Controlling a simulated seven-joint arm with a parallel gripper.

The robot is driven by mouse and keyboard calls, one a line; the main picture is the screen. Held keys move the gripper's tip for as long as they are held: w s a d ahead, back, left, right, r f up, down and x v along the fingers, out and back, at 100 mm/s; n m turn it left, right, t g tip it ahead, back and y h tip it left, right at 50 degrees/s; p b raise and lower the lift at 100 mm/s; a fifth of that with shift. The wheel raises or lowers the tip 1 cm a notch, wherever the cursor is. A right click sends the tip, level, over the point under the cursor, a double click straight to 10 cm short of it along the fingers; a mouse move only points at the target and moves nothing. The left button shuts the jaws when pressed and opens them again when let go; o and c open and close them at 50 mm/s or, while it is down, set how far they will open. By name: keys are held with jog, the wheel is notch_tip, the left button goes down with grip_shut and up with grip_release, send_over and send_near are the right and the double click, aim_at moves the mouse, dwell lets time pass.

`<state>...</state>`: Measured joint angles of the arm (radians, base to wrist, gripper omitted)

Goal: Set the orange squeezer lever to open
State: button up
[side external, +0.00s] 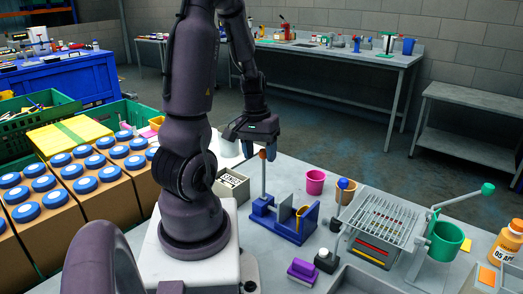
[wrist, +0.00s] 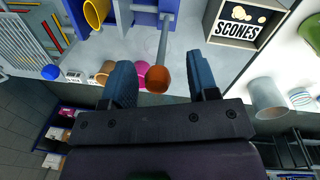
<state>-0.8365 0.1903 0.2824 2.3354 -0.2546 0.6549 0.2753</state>
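A blue device (side external: 291,222) stands on the table with an upright grey lever (side external: 263,180) topped by an orange knob (side external: 262,154). In the wrist view the orange knob (wrist: 158,79) and grey rod (wrist: 164,42) lie between my gripper's two blue fingers, with a gap on each side. My gripper (wrist: 161,68) is open and empty; in the side view my gripper (side external: 256,147) is at the top of the lever. A green device (side external: 445,241) farther right has an angled lever with a green knob (side external: 488,189).
A box marked SCONES (side external: 232,186) stands left of the blue device. A pink cup (side external: 315,182), a tan cup with a blue ball (side external: 343,185), a wire rack (side external: 382,221), and purple (side external: 301,271) and black (side external: 326,260) blocks stand to its right and front.

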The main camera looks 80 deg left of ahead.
jog(key=shift+w, duration=0.1)
jog(key=shift+r, duration=0.3)
notch_tip(320, 180, up, 12)
jog(key=s, duration=0.1)
jog(key=shift+a+r, duration=0.2)
jog(key=shift+a, duration=0.15)
jog(key=shift+s, duration=0.1)
jog(key=w+d+r+m+t, duration=0.1)
jog(key=d+m, duration=0.3)
jog(key=d, duration=0.4)
jog(key=w+d+r+m+t, duration=0.1)
jog(key=w+d+m+t, duration=0.1)
jog(key=d, duration=0.6)
jog(key=w+d+r+m+t, duration=0.1)
jog(key=w+d+r+m, duration=0.1)
jog(key=d+m, duration=0.4)
jog(key=w+d, duration=0.1)
jog(key=d, duration=0.1)
jog(key=shift+w+d+t+y, duration=0.3)
jog(key=shift+d, duration=0.05)
